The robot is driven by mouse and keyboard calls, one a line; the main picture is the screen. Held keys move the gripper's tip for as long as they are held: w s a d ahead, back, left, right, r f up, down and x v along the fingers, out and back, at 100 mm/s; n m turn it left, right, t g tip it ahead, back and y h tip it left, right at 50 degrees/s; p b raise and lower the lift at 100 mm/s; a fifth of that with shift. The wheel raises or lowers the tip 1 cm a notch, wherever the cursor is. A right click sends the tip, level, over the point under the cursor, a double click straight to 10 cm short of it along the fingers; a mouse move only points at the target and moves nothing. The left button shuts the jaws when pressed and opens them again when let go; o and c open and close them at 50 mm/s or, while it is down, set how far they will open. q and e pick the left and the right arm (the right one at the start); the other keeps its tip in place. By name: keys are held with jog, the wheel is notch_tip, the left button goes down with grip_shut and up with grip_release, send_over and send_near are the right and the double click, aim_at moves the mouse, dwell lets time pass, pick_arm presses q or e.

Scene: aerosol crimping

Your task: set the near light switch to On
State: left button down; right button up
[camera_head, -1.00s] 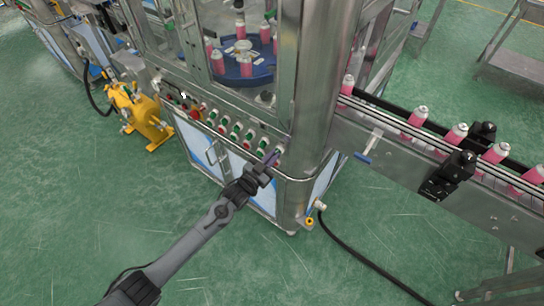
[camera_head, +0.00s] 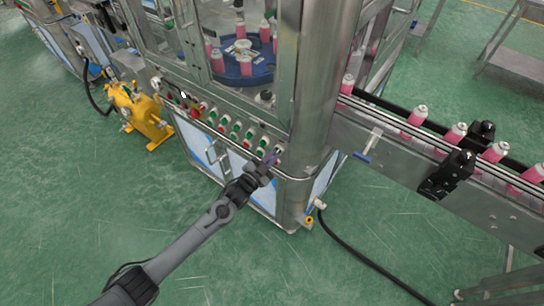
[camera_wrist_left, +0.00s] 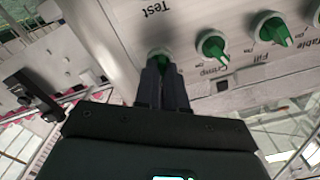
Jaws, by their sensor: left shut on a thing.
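My left gripper (camera_head: 275,157) reaches the near right end of the machine's control panel. In the left wrist view its two dark fingers (camera_wrist_left: 161,85) are closed on a green rotary knob (camera_wrist_left: 158,56) by the label "Test"; the fingers hide much of the knob, so its setting cannot be read. More green rotary knobs, the Crimp knob (camera_wrist_left: 212,46) and the Fill knob (camera_wrist_left: 273,30), stand beside it with "On" printed by them. I cannot read a label for a light switch in any view. My right gripper is not in view.
A metal rail (camera_head: 228,147) runs along the front of the panel, close to the gripper. A conveyor (camera_head: 405,166) with pink cans stands to the right. A yellow pump (camera_head: 140,113) stands on the left. The green floor in front is mostly clear.

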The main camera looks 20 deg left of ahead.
pick_arm(q)
jog(key=c, duration=1.2)
grip_release()
jog(key=shift+p+v, duration=0.85)
jog(key=shift+v, duration=4.6)
